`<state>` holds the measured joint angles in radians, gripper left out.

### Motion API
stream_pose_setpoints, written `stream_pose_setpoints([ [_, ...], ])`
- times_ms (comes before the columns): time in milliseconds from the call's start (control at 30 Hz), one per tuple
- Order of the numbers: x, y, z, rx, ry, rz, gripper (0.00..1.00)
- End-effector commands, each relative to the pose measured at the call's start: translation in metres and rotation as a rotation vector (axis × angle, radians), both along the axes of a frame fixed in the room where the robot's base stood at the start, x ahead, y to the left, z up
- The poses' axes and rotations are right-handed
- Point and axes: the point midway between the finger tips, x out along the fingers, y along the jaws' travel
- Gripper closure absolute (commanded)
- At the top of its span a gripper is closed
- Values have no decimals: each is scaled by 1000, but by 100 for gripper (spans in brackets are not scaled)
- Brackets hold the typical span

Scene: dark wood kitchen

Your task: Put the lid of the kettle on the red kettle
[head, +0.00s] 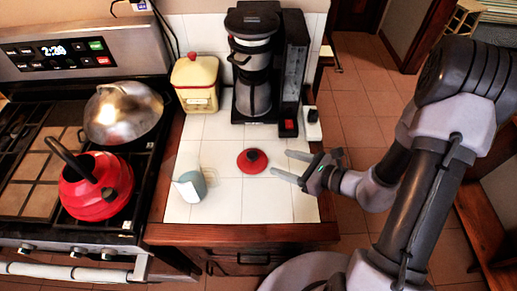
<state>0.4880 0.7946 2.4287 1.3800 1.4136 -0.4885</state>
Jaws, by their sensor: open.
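The red kettle (98,190) stands on the stove at the left, with its black handle (70,158) arching up toward the back left. The red kettle lid (252,166), a disc with a dark knob (252,156), lies on the white tiled counter, right of the middle. My gripper (286,165) is open and empty just to the right of the lid. Its two fingers point left toward the lid, and a small gap seems to separate them from it. The kettle's top opening is hard to make out.
A blue-grey mug (190,187) stands on the counter between kettle and lid. A coffee maker (258,75) and a yellow canister (195,84) with a red top stand at the back. A metal domed pan (123,113) sits behind the kettle. The front right counter tiles are clear.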

Motion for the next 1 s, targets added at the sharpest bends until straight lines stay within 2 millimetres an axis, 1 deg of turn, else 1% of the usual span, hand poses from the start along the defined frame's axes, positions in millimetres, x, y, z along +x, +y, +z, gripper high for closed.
stream_pose_setpoints([
  [33, 6, 11, -8, -1, -1, 8, 42],
  [100, 16, 24, -15, -1, -1, 10, 42],
  [333, 46, 65, -36, -1, -1, 12, 42],
  [400, 53, 73, -39, -2, 0, 10, 42],
  [567, 63, 85, -46, -2, -2, 9, 42],
  [700, 77, 106, -62, -1, -2, 11, 42],
  [800, 85, 116, -65, -2, -2, 10, 42],
  [1000, 87, 118, -64, -1, -1, 7, 42],
])
